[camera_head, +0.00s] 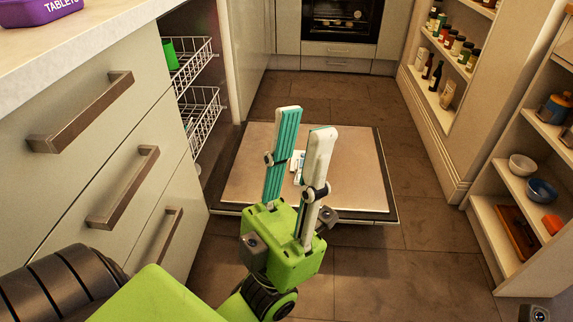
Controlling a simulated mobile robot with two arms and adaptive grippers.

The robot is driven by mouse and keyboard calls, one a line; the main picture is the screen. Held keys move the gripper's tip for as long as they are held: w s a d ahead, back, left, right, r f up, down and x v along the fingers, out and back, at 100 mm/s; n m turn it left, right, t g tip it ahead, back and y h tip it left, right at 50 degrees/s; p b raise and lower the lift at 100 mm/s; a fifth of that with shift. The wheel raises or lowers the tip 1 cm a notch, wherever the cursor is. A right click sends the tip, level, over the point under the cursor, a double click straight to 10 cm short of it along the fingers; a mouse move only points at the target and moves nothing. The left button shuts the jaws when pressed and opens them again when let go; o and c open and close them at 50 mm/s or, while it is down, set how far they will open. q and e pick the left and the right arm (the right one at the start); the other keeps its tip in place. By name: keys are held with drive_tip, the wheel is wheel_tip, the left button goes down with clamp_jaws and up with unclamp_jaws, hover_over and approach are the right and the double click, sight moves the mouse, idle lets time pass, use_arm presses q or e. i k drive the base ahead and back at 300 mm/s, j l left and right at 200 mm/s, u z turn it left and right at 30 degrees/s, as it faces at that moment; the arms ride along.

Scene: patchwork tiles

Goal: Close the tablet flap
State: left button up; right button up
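The dishwasher door (348,165) is folded down flat, its inner panel facing up. A small white tablet compartment (303,158) sits in that panel, partly hidden behind my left gripper's fingers; I cannot tell how its flap stands. My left gripper (305,120), green with teal-lined pale fingers, is in front of the door in the head view. Its two fingers are apart, with nothing between them, and the compartment shows through the gap. Whether they touch the door is not clear.
A purple tablets box (38,10) stands on the counter (80,40) at left, above drawers with brown handles (125,187). White dishwasher racks (200,112) hold a green item (171,54). Shelves (480,75) with jars and bowls line the right; floor between is clear.

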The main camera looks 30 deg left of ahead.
sight(296, 163)
drive_tip(key=i+u, duration=0.1)
drive_tip(key=u, duration=0.3)
drive_tip(key=i+l+u, duration=0.1)
drive_tip(key=u, duration=0.35)
drive_tip(key=i+l+u, duration=0.1)
drive_tip(key=u, duration=0.3)
drive_tip(key=l+u, duration=0.25)
drive_tip(key=u, duration=0.15)
drive_tip(key=i+l, duration=0.05)
